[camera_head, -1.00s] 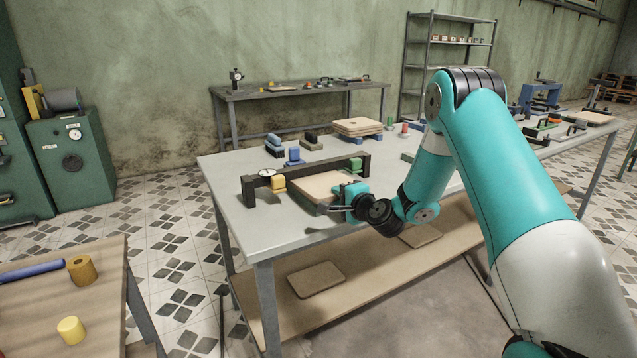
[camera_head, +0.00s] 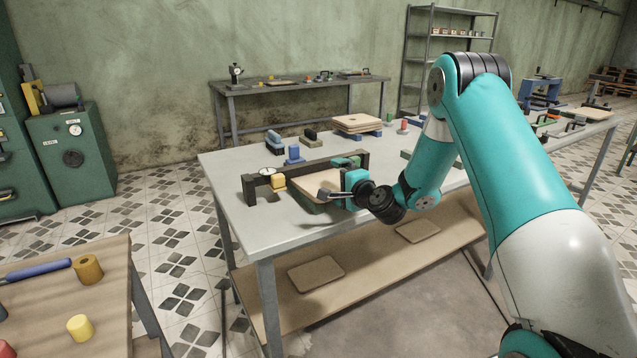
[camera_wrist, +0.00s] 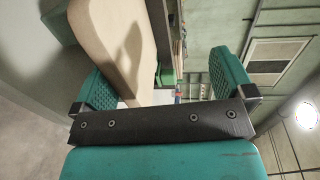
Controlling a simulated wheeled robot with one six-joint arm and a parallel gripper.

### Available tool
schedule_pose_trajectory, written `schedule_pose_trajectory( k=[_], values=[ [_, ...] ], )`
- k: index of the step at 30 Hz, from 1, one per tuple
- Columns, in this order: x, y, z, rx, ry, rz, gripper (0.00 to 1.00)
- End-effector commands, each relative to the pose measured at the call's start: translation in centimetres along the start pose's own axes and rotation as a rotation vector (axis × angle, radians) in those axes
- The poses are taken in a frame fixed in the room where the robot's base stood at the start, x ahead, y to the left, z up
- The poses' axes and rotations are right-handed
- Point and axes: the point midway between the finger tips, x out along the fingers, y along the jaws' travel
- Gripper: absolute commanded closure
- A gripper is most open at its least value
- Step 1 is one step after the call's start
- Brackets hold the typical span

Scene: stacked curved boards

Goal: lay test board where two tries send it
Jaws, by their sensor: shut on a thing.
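The tan test board (camera_head: 314,182) is at the front of the grey table, over a green base (camera_head: 313,208) and in front of a dark bar frame. In the wrist view the board (camera_wrist: 121,30) runs up at the left, its near end entering between the fingers. My gripper (camera_head: 340,181) is at the board's right end and is shut on it. In the wrist view my gripper (camera_wrist: 163,88) shows its left teal finger against the board's side; contact at the right finger is not clear. My gripper hides part of the board.
The dark bar frame (camera_head: 318,170) holds a dial and a yellow block (camera_head: 278,183). Blue blocks (camera_head: 293,155) and stacked tan boards (camera_head: 357,124) stand behind it. Two tan boards lie on the lower shelf (camera_head: 270,290). The table's front left is clear.

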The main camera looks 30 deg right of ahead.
Motion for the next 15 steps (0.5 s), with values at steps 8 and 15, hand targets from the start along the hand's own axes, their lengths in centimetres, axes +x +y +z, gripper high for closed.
schedule_pose_trajectory(
  k=[8,15],
  values=[
    [-0.9,-0.5,-0.3,-0.002,0.007,-0.025,0.21],
    [-5.6,0.4,-0.4,-0.001,0.011,-0.017,0.42]
  ],
)
